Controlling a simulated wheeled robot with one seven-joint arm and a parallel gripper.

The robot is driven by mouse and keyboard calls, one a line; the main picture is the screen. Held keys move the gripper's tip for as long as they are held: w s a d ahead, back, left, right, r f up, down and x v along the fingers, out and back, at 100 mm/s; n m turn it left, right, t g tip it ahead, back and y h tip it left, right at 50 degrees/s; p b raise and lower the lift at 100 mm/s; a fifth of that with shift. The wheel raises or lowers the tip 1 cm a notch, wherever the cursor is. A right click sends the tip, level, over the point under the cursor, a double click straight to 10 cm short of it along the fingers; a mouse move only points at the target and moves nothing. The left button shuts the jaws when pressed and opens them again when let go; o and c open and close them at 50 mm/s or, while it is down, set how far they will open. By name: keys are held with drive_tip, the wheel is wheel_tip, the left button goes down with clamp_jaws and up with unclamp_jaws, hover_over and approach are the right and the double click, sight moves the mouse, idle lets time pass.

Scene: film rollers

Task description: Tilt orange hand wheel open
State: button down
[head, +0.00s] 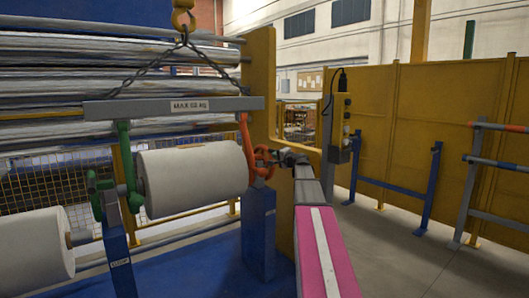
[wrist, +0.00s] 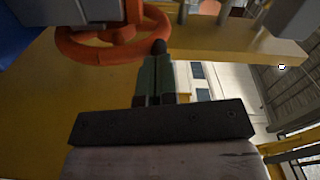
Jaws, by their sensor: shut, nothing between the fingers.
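The orange hand wheel (head: 264,154) is at the right end of the white roller (head: 192,179), beside an orange upright link, above a blue stand (head: 259,230). In the wrist view the wheel (wrist: 98,51) fills the upper left, seen as a ring with its near rim low. My gripper (head: 281,154) is shut and empty, just right of the wheel. In the wrist view its fingertips (wrist: 159,48) are together beside the wheel's right rim. I cannot tell whether they touch it. The upper part of the wheel is cut off there.
A lifting beam (head: 174,109) hangs by chains from a yellow hook above the roller. A green wheel and link (head: 103,181) stand at its left end. A yellow machine frame (head: 260,75) rises behind the wheel. Open floor lies right.

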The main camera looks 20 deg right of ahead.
drive_tip(key=shift+w+d+f, duration=0.15)
drive_tip(key=shift+w+d, duration=0.05)
drive_tip(key=shift+d, duration=0.35)
drive_tip(key=shift+w+d+f, duration=0.2)
drive_tip(key=shift+d, duration=0.35)
drive_tip(key=shift+w+d+f, duration=0.15)
drive_tip(key=shift+w+d, duration=0.05)
drive_tip(key=shift+d, duration=0.35)
drive_tip(key=shift+a, duration=0.1)
idle(0.7)
drive_tip(key=a+v, duration=0.1)
drive_tip(key=v, duration=0.8)
drive_tip(key=shift+s, duration=0.25)
idle(0.6)
drive_tip(key=shift+a, duration=0.25)
